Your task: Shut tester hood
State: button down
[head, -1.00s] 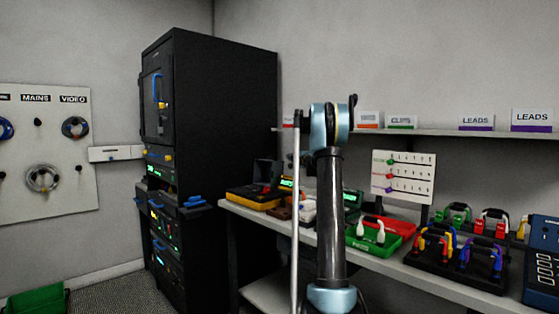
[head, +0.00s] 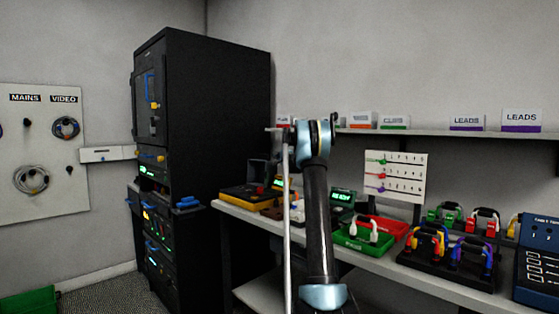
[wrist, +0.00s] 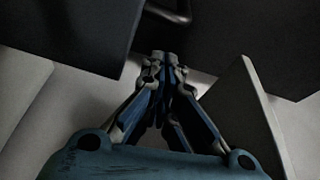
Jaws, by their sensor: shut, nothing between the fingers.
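A yellow-and-black tester (head: 243,196) sits at the left end of the bench. A dark raised panel (head: 258,172) stands at its back and looks like its hood, standing open. My gripper (wrist: 165,62) is shut and empty in the wrist view, with its fingertips together. A thin grey panel (wrist: 245,115) stands tilted just right of the fingers; I cannot tell if it is the hood.
A tall black rack (head: 205,110) stands left of the bench. A green tray (head: 365,238), a red tray (head: 388,227) and a black lead stand (head: 445,258) fill the bench to the right. A shelf (head: 430,133) runs above. A dark handle (wrist: 170,12) shows near the fingertips.

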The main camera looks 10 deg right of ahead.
jog(key=shift+s+a, duration=0.95)
jog(key=shift+a, duration=0.3)
